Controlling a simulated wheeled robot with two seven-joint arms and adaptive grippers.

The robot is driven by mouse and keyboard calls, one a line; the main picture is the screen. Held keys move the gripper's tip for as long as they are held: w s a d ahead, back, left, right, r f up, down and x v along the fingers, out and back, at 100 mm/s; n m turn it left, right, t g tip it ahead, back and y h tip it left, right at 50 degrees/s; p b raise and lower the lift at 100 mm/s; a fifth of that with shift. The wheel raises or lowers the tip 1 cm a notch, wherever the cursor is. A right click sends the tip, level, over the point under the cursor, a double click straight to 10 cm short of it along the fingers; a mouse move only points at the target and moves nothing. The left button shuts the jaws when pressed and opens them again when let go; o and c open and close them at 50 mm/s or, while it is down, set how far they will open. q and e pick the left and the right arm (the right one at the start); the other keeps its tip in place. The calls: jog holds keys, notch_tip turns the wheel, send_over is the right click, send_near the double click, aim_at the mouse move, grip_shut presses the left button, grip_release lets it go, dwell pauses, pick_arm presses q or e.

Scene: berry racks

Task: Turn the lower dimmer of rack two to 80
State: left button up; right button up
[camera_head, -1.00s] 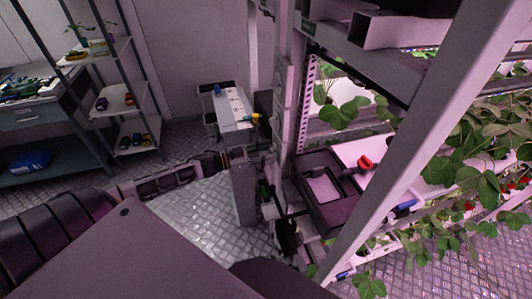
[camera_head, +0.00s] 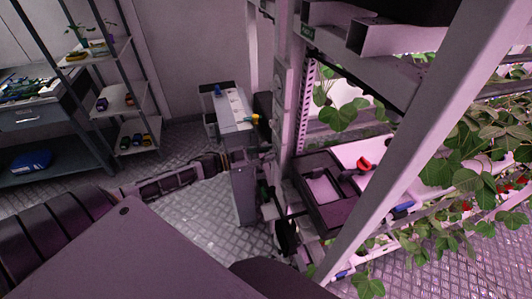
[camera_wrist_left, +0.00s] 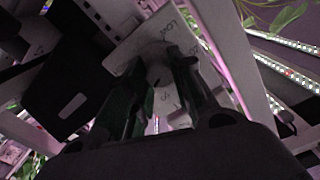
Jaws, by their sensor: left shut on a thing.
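In the left wrist view a pale dimmer plate (camera_wrist_left: 183,32) with dark lettering and scale marks fills the upper middle. Its round, pale knob (camera_wrist_left: 157,72) sits between the dark fingers of my left gripper (camera_wrist_left: 160,84). The fingers are shut on the knob, hiding its sides and part of the scale. I cannot read the setting. In the head view my left gripper (camera_head: 265,190) is at the rack post, small and dark, and the dimmer cannot be made out clearly behind it. My right gripper is not in view.
The rack's pale upright (camera_head: 425,130) crosses the right side, with leafy plants (camera_head: 485,150) behind it. A dark tray (camera_head: 335,212) lies close right of the gripper. A small cart (camera_head: 232,108) and a shelf unit (camera_head: 125,95) stand farther back. Floor between is clear.

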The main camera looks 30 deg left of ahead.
pick_arm(q)
jog(key=shift+m+p, duration=0.3)
jog(key=shift+m, duration=1.1)
jog(key=o, duration=1.1)
jog(key=shift+c, duration=0.2)
jog(key=shift+s+a, duration=0.1)
jog(key=v, duration=1.1)
jog(key=shift+s+a, duration=0.2)
jog(key=shift+s, duration=0.15)
